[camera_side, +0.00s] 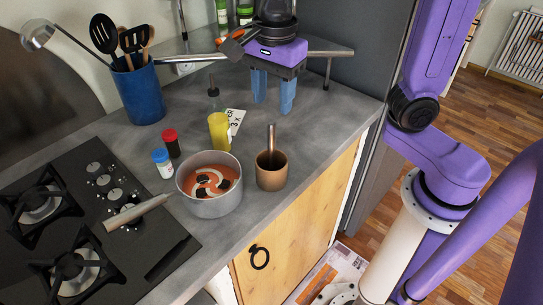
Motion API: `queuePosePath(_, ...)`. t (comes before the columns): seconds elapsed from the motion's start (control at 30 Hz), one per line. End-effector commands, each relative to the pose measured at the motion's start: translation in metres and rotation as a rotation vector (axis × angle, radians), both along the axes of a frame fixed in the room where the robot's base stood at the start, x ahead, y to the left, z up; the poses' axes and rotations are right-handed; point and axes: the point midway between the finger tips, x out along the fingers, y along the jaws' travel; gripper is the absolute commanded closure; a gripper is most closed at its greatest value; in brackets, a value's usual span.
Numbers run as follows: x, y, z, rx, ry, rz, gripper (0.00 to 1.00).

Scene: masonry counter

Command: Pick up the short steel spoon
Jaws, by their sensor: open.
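A copper-coloured cup (271,181) stands on the grey counter near its front edge. A short metal handle (271,139) sticks up out of it, leaning against the far rim; it looks like the short steel spoon, but its lower end is hidden inside the cup. My gripper (273,106) has a purple body and two blue fingers pointing down. The fingers are apart with nothing between them. In the picture they are above the handle and behind the cup, apart from both.
A pot (212,205) of orange soup is left of the cup, its handle over the black hob (95,225). A yellow oil bottle (218,130), red-capped jar (171,143) and blue-capped jar (162,164) stand behind. A blue utensil holder (138,94) is back left. Bare counter (318,125) lies right.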

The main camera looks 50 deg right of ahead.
Motion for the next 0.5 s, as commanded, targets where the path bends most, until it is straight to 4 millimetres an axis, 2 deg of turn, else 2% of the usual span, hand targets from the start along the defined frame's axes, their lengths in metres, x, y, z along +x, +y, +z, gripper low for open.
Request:
queuePosePath(0.03,-0.001,-0.001,-0.011,-0.005,0.004,0.0,0.52)
queuePosePath(0.2,0.001,-0.001,-0.039,-0.004,0.003,-0.001,0.52)
queuePosePath(0.5,0.002,-0.001,-0.061,-0.001,0.001,0.0,0.52)
